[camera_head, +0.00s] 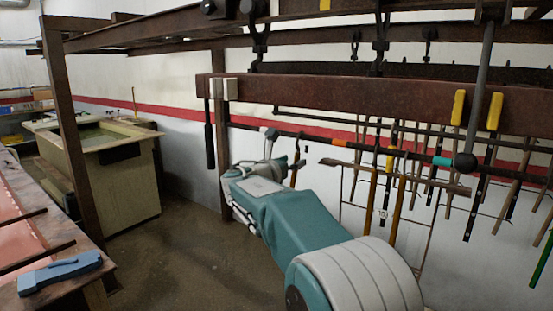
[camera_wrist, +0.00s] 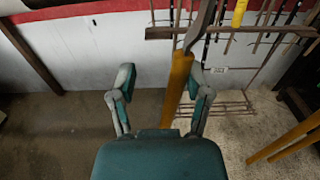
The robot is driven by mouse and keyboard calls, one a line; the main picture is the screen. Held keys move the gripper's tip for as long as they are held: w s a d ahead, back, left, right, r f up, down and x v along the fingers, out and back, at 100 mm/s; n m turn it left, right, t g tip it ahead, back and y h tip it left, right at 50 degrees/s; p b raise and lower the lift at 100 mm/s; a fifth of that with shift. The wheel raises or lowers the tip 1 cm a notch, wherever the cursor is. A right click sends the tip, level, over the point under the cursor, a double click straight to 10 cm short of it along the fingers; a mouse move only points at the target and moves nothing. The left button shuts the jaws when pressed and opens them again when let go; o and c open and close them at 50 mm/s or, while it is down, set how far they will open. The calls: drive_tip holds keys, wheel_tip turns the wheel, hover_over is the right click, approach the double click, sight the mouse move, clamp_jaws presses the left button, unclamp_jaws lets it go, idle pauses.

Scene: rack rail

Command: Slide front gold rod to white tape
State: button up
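A gold rod (camera_wrist: 178,88) stands between the two fingers of my gripper (camera_wrist: 162,84) in the wrist view, closer to the right finger. The fingers are spread wide, with a clear gap on the rod's left. A grey hook shows at its top. In the head view my gripper (camera_head: 284,150) is just below the dark hanging rail (camera_head: 318,140); part of this rod (camera_head: 294,178) shows beside it, its lower part hidden by my arm. Two more gold rods (camera_head: 371,205) (camera_head: 400,205) hang to the right. I cannot clearly make out white tape on the rail.
A brown beam (camera_head: 400,105) runs above. Many dark rods hang at right. A bench (camera_head: 50,250) stands at left.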

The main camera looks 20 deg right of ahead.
drive_tip(key=shift+w+a, duration=0.75)
drive_tip(key=shift+w, duration=0.25)
drive_tip(key=shift+w+a, duration=0.75)
drive_tip(key=shift+w, duration=0.2)
drive_tip(key=shift+w+a, duration=0.8)
drive_tip(key=shift+w, duration=0.2)
drive_tip(key=shift+w+a, duration=0.8)
drive_tip(key=shift+w, duration=0.2)
